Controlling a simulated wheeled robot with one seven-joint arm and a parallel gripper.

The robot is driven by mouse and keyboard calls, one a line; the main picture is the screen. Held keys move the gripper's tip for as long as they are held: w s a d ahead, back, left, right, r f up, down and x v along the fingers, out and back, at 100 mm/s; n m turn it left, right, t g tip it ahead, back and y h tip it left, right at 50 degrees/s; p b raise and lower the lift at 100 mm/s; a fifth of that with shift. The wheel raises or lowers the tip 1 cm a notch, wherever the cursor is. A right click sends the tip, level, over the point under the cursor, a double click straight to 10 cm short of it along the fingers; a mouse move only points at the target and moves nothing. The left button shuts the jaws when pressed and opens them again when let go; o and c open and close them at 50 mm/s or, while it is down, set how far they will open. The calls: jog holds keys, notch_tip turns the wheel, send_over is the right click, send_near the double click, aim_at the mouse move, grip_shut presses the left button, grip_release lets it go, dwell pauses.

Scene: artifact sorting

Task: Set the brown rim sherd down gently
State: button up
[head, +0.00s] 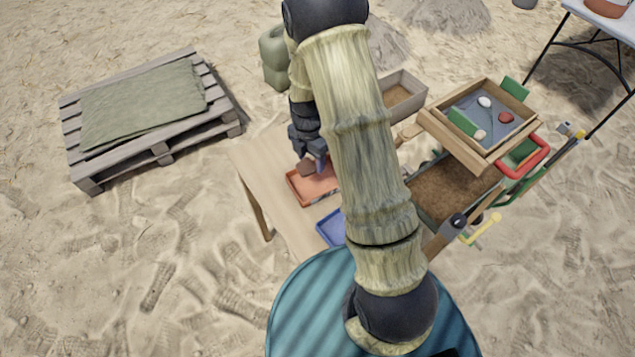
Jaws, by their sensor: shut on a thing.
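My gripper (318,160) points down over the wooden table, partly hidden behind my arm. It is shut on the brown rim sherd (308,167), a small brown piece at the far part of the orange-red tray (299,190). I cannot tell whether the sherd touches the tray floor or hangs just above it. The tray lies on the wooden table (265,170), its right part hidden by my arm.
A blue tray (330,229) lies nearer on the table, partly covered by my arm. To the right stand a wooden sieve box (477,152) with several pieces and a soil-filled container (450,195). A pallet (85,178) with a green cloth lies left on sand.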

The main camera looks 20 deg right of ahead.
send_over(312, 185)
jog(key=shift+w+f+p, duration=0.1)
jog(key=shift+f+p, duration=0.25)
jog(key=shift+f, duration=2.6)
jog(key=shift+f, duration=2.1)
jog(key=shift+f, duration=0.1)
jog(key=o, duration=1)
notch_tip(312, 185, up, 12)
jog(key=shift+w+a+r+b, duration=0.15)
jog(key=shift+b, duration=0.35)
